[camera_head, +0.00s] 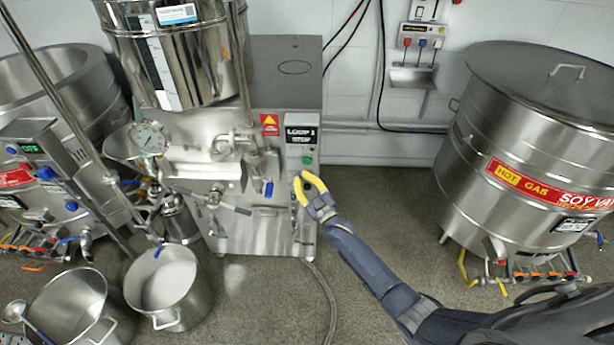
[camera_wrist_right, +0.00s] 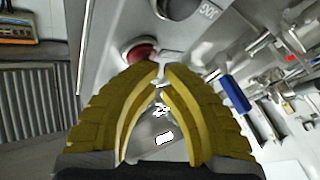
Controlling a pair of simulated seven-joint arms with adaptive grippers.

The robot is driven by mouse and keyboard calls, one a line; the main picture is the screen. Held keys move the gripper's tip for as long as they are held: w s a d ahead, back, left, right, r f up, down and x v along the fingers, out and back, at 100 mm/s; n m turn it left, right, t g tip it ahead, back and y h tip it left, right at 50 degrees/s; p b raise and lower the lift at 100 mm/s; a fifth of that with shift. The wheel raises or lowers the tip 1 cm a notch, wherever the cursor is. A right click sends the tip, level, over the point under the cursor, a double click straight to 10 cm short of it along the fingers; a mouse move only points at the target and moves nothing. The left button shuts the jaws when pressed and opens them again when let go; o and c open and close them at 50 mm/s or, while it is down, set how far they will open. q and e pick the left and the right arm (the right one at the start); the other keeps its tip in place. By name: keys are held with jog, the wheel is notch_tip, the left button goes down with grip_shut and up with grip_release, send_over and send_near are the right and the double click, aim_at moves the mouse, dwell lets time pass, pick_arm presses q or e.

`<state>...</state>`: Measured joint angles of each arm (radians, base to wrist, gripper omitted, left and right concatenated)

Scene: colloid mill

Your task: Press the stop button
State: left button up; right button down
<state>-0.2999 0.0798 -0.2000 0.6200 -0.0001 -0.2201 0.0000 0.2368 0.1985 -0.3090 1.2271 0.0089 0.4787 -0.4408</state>
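The colloid mill's control panel (camera_head: 301,140) is on the right front of the steel machine, with a black display at its top and a green button (camera_head: 307,160) below. A round red button (camera_wrist_right: 138,50) shows in the right wrist view, just beyond and left of my fingertips and partly covered by the left finger. I cannot make out this red button in the head view. My right gripper (camera_head: 299,176) has yellow fingers with tips together, empty, at the panel's lower part. It also shows in the wrist view (camera_wrist_right: 164,68). Contact with the button cannot be told. My left gripper is not in view.
A black knob (camera_wrist_right: 178,8) is beside the red button. A blue-handled valve (camera_head: 268,188) and pipes protrude left of my right gripper. A large steel vat (camera_head: 540,150) stands at right; pots (camera_head: 168,285) stand on the floor at left. Floor between machine and vat is clear.

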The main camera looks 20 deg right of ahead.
jog(key=shift+s, duration=0.1)
dwell(0.5)
jog(key=shift+s+a, duration=0.25)
jog(key=shift+s, duration=0.45)
jog(key=shift+s, duration=0.1)
jog(key=shift+s+a, duration=0.3)
jog(key=shift+s, duration=0.45)
jog(key=shift+s+a, duration=0.25)
jog(key=shift+s, duration=0.55)
jog(key=shift+s+a, duration=0.3)
jog(key=shift+s, duration=0.45)
